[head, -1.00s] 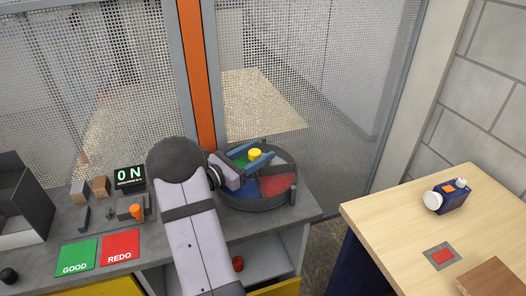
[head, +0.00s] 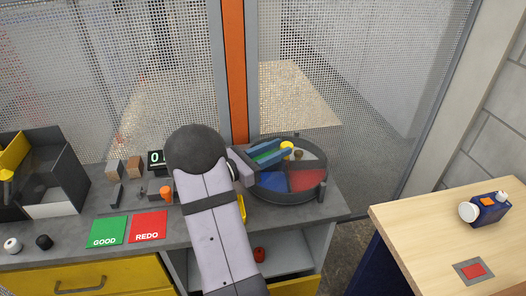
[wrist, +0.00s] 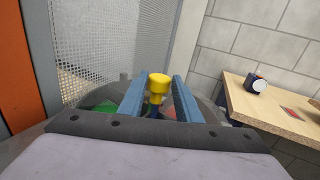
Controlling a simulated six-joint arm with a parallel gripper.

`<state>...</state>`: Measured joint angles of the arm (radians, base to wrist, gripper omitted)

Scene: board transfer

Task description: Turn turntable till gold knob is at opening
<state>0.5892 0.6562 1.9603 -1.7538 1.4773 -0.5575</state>
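The turntable (head: 262,197) is a round dark tray with a raised rim and blue, red, green and pale sectors, at the right end of the grey bench. The gold knob (head: 287,147) stands upright towards its far side in the head view. My gripper (head: 279,152) is over the turntable with two blue fingers apart. In the wrist view the gold knob (wrist: 158,83) stands between the fingers, with a gap visible on each side. I cannot make out the opening in the rim; my gripper hides part of the turntable.
A mesh fence with an orange post (head: 235,75) stands close behind the bench. Green GOOD (head: 108,230) and red REDO (head: 149,225) pads, small blocks and a dark bin (head: 70,165) are to the left. A wooden table (head: 420,215) with a blue device (head: 487,209) is at right.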

